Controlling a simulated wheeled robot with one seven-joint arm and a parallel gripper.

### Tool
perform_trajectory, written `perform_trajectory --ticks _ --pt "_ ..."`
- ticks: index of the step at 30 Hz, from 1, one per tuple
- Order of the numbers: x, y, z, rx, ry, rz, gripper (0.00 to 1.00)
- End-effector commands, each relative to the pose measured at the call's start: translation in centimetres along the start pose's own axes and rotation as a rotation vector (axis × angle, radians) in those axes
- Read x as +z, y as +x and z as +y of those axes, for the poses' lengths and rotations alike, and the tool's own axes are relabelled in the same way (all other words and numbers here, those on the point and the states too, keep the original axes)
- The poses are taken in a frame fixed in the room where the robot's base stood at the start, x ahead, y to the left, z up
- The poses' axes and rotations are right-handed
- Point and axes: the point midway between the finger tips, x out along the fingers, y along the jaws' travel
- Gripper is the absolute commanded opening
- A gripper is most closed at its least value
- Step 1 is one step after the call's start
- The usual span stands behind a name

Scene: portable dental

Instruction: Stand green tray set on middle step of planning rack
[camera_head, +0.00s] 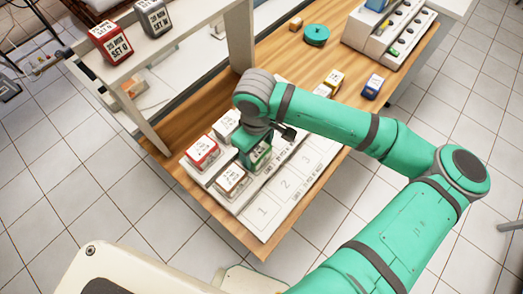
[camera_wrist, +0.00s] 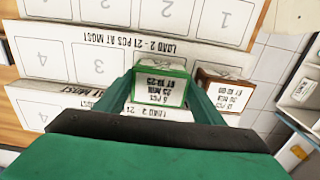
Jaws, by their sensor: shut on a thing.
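The green tray set (camera_wrist: 160,84), a small box with a green edge and a white printed label, is held between the two fingers of my gripper (camera_wrist: 160,100). In the head view the green tray set (camera_head: 258,158) is upright, partly hidden by my gripper (camera_head: 257,145). It is at the stepped planning rack (camera_head: 262,213), whose white steps carry numbered squares and load labels. The brown tray set (camera_head: 231,180) stands close beside it and also shows in the wrist view (camera_wrist: 224,92). I cannot tell whether the green set touches the step under it.
A red box (camera_head: 202,153) and a white-topped box (camera_head: 227,123) stand on the rack near my gripper. Yellow and blue boxes (camera_head: 373,86) lie farther right on the wooden table. A shelf (camera_head: 150,60) with SET boxes rises at left. The front numbered squares are clear.

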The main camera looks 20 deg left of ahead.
Motion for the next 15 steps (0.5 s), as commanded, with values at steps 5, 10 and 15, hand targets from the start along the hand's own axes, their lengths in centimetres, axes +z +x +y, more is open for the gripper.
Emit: perform_trajectory --ticks 5,10,15 --pt "0.03 0.09 0.04 0.000 0.001 0.000 0.34" --pt "0.03 0.26 0.03 -0.001 0.001 0.000 0.34" --pt "0.03 0.40 0.04 0.000 0.001 0.000 0.81"
